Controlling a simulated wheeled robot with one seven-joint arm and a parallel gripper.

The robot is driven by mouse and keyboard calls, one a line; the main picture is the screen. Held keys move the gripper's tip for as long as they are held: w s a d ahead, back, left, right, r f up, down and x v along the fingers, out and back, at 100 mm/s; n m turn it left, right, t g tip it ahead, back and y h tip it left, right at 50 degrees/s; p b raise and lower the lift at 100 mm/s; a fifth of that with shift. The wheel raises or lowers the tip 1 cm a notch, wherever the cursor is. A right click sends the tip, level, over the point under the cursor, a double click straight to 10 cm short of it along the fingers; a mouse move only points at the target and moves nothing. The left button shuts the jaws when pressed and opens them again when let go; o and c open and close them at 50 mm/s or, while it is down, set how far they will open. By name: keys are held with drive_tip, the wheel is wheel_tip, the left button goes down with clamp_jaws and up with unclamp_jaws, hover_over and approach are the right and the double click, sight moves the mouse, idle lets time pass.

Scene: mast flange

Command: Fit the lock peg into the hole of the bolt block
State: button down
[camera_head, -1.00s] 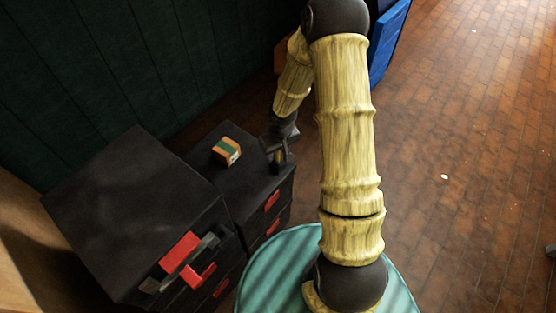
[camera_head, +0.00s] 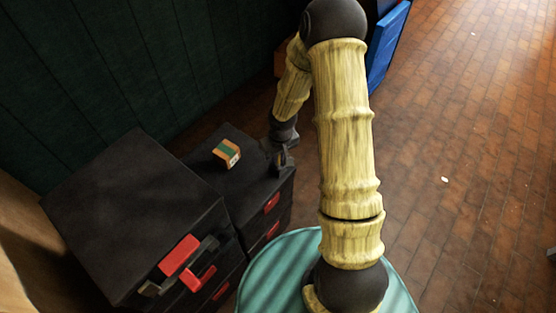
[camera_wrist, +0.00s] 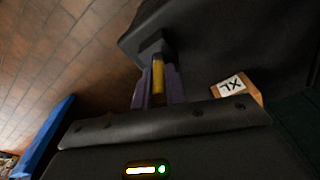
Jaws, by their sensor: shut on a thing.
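In the wrist view, my gripper (camera_wrist: 158,92) has its two purple fingers shut on a yellow piece, which I take to be the lock peg (camera_wrist: 157,76). The peg's far end meets or lies just short of a small dark block (camera_wrist: 154,47), which looks like the bolt block. I cannot tell whether the tip is inside its hole. In the head view, my gripper (camera_head: 281,158) is low over the right front corner of the smaller black cabinet. The peg and block are too small and dark to make out there.
An orange box with a green stripe (camera_head: 227,152) sits on the smaller black cabinet (camera_head: 252,188), left of my gripper. Its label shows in the wrist view (camera_wrist: 233,84). A taller black cabinet (camera_head: 130,215) with red handles stands at left. A dark green wall is behind.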

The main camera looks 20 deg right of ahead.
drive_tip(key=shift+r, duration=0.15)
wheel_tip(320, 180, up, 10)
drive_tip(key=p, duration=0.4)
idle(0.4)
drive_tip(key=w+f+m, duration=0.2)
drive_tip(key=shift+w+f+m, duration=0.1)
drive_tip(key=shift+f+m, duration=0.15)
drive_tip(key=shift+m, duration=0.15)
